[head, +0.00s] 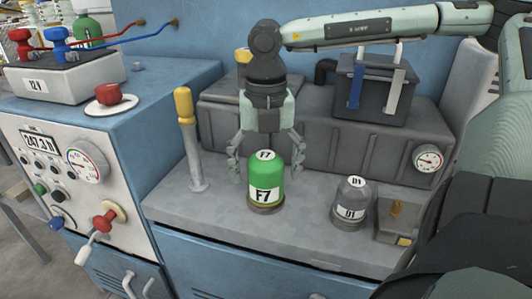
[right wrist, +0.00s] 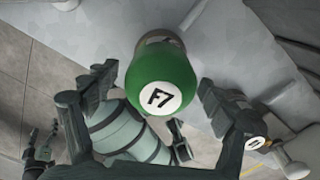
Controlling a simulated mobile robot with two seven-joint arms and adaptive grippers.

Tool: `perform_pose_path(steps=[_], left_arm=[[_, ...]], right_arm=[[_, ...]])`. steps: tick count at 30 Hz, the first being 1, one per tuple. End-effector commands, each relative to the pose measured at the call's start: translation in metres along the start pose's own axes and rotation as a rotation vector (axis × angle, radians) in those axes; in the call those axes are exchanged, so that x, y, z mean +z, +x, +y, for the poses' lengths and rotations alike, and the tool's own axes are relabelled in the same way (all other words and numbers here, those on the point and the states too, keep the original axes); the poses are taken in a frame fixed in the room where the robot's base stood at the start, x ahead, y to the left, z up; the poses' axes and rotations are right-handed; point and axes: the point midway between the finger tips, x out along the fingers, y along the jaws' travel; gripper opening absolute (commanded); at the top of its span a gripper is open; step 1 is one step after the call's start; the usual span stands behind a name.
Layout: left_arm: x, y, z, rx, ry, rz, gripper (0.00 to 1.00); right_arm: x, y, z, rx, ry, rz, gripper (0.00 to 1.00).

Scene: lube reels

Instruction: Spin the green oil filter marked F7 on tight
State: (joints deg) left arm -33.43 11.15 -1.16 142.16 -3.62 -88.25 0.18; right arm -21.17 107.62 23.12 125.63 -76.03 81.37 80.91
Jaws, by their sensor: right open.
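The green oil filter marked F7 (head: 265,185) stands upright on a round brownish base (head: 265,208) on the grey bench top. It also shows in the right wrist view (right wrist: 160,85), with its white F7 label facing the camera. My right gripper (head: 266,165) is above it, pointing down, with its fingers spread on either side of the filter's top. The fingers look apart from the filter, and the wrist view shows gaps on both sides. My left gripper is not in the head view; dark finger-like parts low in the wrist view may be its own.
A grey filter marked D1 (head: 351,203) stands to the right, beside a small grey box (head: 398,217). A yellow-topped lever (head: 187,137) stands to the left. A grey tank (head: 330,135) with a gauge (head: 428,159) lies behind. Bench space in front is narrow.

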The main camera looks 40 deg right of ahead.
Motion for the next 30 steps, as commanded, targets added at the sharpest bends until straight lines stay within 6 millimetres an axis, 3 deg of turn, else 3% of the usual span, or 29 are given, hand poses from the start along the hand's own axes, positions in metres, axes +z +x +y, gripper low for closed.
perform_pose_path(steps=[4, 12, 28, 30], left_arm=[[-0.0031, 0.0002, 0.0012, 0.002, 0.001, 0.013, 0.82], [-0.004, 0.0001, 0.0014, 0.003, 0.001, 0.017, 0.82], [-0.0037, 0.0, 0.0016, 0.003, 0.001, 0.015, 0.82], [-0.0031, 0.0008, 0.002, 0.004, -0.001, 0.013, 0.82]], right_arm=[[-0.0003, 0.0096, 0.0, 0.001, 0.001, 0.001, 0.83], [-0.0001, 0.0106, 0.0001, 0.001, 0.001, 0.0, 0.83], [-0.0001, 0.0104, -0.0002, 0.0, 0.001, 0.0, 0.18], [0.0, 0.0109, -0.0002, 0.0, 0.004, 0.0, 0.18]])
